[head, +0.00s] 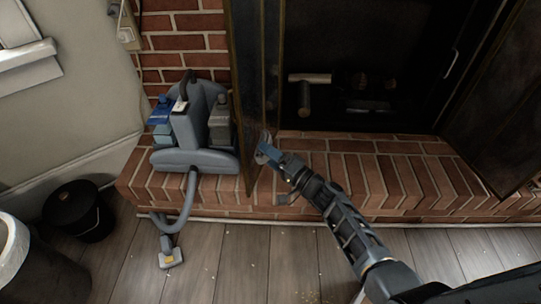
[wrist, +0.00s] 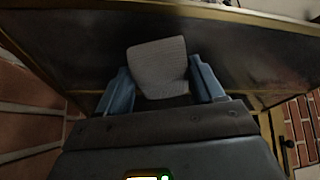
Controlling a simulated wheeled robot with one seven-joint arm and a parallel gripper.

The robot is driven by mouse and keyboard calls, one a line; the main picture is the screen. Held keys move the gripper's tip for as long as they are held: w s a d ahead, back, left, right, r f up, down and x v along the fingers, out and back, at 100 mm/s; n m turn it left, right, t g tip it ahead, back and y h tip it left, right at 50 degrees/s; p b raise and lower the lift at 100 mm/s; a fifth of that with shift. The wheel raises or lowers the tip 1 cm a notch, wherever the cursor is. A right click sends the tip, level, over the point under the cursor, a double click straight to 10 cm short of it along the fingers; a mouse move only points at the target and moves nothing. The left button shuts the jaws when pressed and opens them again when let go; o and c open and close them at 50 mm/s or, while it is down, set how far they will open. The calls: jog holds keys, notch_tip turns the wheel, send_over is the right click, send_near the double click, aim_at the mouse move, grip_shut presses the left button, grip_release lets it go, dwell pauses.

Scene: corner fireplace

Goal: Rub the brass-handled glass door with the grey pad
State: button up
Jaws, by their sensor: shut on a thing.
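My gripper (head: 268,152) is shut on the grey pad (wrist: 158,62), a pale ribbed block between its two blue fingers. A little of the pad (head: 261,158) shows in the head view. The pad is against or very close to a dark, smudged glass door (wrist: 235,55) with a brass-coloured frame. In the head view this is the left fireplace door (head: 257,75), swung open and seen nearly edge-on. I cannot tell whether the pad touches the glass. I cannot make out its brass handle clearly.
A grey-blue vacuum-like appliance (head: 190,160) with bottles and a hose stands on the brick hearth (head: 345,170) left of the door. A second dark door (head: 500,115) stands open at right. A black bucket (head: 78,210) and pale bin (head: 35,265) are at lower left. The wooden floor (head: 250,265) is mostly clear.

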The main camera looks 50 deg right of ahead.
jog(key=shift+w+a+b, duration=0.35)
jog(key=shift+w+b, duration=0.05)
jog(key=shift+w, duration=0.35)
dwell(0.4)
jog(key=shift+d, duration=0.1)
jog(key=shift+w+d+b, duration=0.25)
jog(key=shift+d+b, duration=0.1)
jog(key=shift+d, duration=0.25)
jog(key=shift+w+d+b, duration=0.25)
jog(key=shift+d+b, duration=0.15)
jog(key=shift+d, duration=0.2)
jog(key=shift+w+d+b, duration=0.25)
jog(key=shift+d+b, duration=0.1)
jog(key=shift+d, duration=0.25)
jog(key=shift+w+f+b, duration=0.1)
jog(key=shift+b, duration=0.2)
jog(key=shift+a, duration=0.15)
jog(key=shift+s+a+b, duration=0.1)
jog(key=shift+s+a, duration=0.15)
jog(key=shift+a, duration=0.35)
jog(key=shift+s+a+b, duration=0.1)
jog(key=shift+s+a, duration=0.15)
jog(key=shift+a, duration=0.4)
jog(key=shift+s+a+b, duration=0.1)
jog(key=shift+s+a, duration=0.15)
jog(key=shift+a, duration=0.35)
jog(key=shift+s, duration=0.1)
